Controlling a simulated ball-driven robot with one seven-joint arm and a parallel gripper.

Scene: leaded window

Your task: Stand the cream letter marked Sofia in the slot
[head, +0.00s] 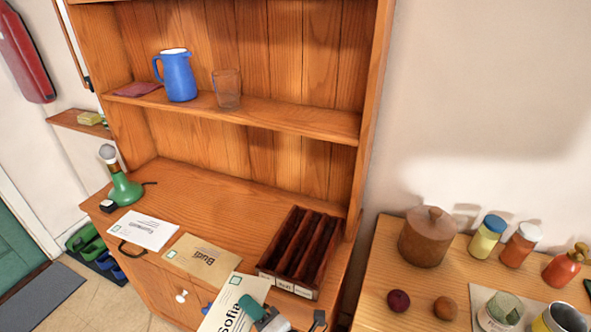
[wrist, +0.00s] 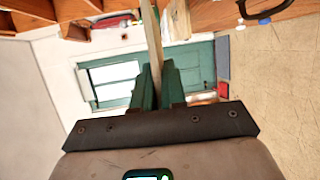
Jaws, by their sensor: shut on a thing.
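The cream letter marked Sofia (head: 229,305) is at the bottom of the head view, tilted, its writing facing the camera. My gripper (head: 250,304) is shut on its right side, just in front of the dresser top. In the wrist view the letter (wrist: 153,40) shows nearly edge-on between the green fingers (wrist: 157,82). The dark wooden rack with long slots (head: 304,228) stands on the right of the dresser top, beyond and right of the letter, apart from it. Small pale labels sit on its front, too small to read. The letter's lower part is cut off by the picture edge.
A tan letter marked Budi (head: 195,252) and a white letter (head: 142,231) lie on the dresser top (head: 225,209). A green lamp (head: 124,188) stands at left. A blue jug (head: 179,77) and a glass (head: 227,90) are on the shelf. A side table (head: 376,268) with jars is at right.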

